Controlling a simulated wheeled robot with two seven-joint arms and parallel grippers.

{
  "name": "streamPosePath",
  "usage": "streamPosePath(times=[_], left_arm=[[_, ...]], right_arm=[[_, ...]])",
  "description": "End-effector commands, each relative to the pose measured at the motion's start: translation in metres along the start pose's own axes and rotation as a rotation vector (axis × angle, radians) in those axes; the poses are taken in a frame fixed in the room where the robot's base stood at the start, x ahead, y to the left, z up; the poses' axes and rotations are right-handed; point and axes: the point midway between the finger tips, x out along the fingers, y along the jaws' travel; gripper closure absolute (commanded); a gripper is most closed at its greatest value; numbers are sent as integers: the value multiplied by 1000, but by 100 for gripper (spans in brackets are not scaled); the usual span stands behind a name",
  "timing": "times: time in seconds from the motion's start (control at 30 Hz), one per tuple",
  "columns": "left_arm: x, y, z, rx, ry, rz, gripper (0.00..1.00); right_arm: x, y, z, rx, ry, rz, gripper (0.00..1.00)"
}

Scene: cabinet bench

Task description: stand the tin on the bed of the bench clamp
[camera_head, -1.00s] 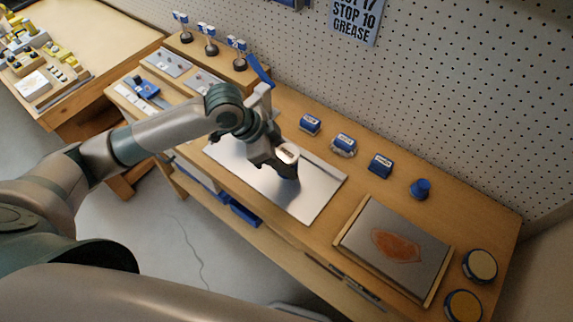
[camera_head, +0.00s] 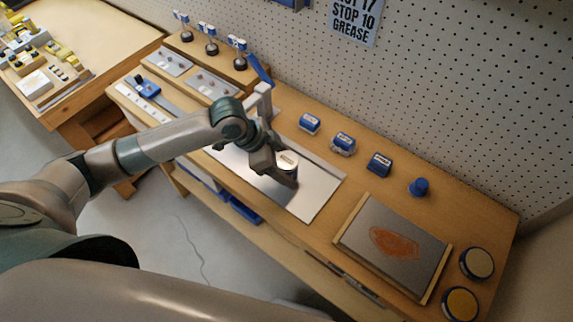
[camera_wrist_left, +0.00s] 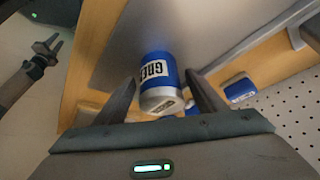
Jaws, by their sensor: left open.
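A blue tin with a white label and a pale end (camera_wrist_left: 160,82) is between the fingers of my left gripper (camera_wrist_left: 160,88), with narrow gaps on both sides. In the head view its pale top (camera_head: 287,161) shows beside my left gripper (camera_head: 286,180), which is open and hides most of its body. The tin is over a shiny metal plate (camera_head: 315,200); its contact with the plate is hidden. A grey post with a blue lever (camera_head: 259,71), apparently the bench clamp, rises behind my wrist. A dark forked shape (camera_wrist_left: 40,68), possibly my right gripper, is at the left wrist view's edge.
Several blue tins and containers, one of them here (camera_head: 342,143), stand along the back of the bench. A tray with an orange stain (camera_head: 370,225) and two round lids (camera_head: 477,264) are to the right. The pegboard wall (camera_head: 450,110) is behind.

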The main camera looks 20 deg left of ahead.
Motion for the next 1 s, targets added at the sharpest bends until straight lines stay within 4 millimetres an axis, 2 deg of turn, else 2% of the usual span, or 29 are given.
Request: streamPosePath(times=[0.2, 0.37, 0.8, 1.0], left_arm=[[-4, 0, -1, 1, 1, -1, 36], [-17, -1, -1, 1, 1, -2, 36], [-91, -1, 0, 2, 1, -4, 36], [-115, -1, -1, 1, 1, -1, 36]], right_arm=[[1, 0, 0, 0, 0, 0, 69], [5, 0, 0, 0, 0, 0, 69], [21, -2, 2, 1, 0, -1, 69], [24, -3, 2, 1, 1, -3, 69]])
